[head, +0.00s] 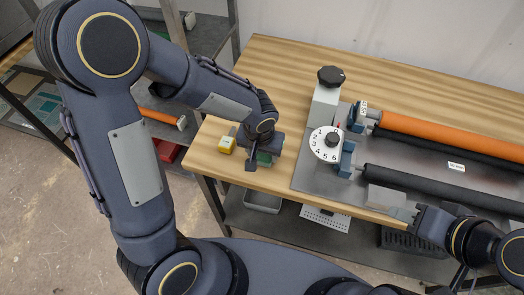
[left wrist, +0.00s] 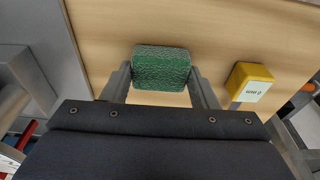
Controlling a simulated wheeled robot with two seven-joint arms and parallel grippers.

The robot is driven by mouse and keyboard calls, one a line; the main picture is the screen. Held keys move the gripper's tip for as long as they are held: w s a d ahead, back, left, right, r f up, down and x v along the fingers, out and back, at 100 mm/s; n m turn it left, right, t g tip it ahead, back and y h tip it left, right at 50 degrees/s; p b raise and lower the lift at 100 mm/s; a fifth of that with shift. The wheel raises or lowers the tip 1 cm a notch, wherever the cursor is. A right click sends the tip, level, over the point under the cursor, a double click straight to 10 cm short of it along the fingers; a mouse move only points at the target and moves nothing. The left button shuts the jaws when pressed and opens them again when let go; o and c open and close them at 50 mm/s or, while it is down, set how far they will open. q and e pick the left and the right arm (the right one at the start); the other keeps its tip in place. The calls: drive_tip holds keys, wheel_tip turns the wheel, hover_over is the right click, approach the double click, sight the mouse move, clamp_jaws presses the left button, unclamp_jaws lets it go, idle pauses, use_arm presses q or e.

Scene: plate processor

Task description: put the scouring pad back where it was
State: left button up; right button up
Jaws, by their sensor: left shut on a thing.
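The green scouring pad (left wrist: 161,69) is between the two fingers of my left gripper (left wrist: 160,82) in the left wrist view. The gripper is shut on it. In the head view the pad (head: 264,158) shows as a small green patch below my left gripper (head: 260,160), close to the table's front left edge. I cannot tell whether the pad touches the tabletop. My right gripper (head: 410,213) is at the front edge of the plate processor (head: 315,178), by a grey block (head: 385,197); its fingers are too small and covered to read.
A yellow box (head: 227,144) with a white label stands on the wooden table (head: 290,75) left of my left gripper; it also shows in the left wrist view (left wrist: 252,82). The processor has a numbered dial (head: 326,144), a black knob (head: 331,76) and orange (head: 440,134) and black rollers. The back left tabletop is clear.

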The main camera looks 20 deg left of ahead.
sight(259, 160)
use_arm(q)
drive_tip(key=shift+f+b, duration=0.2)
drive_tip(key=shift+b, duration=0.1)
drive_tip(key=o, duration=0.9)
drive_tip(key=shift+r, duration=0.1)
drive_tip(key=shift+o, duration=0.2)
drive_tip(key=shift+r+p, duration=0.35)
drive_tip(key=shift+r, duration=0.1)
wheel_tip(259, 160, up, 11)
drive_tip(key=s, duration=0.2)
drive_tip(key=shift+r, duration=0.2)
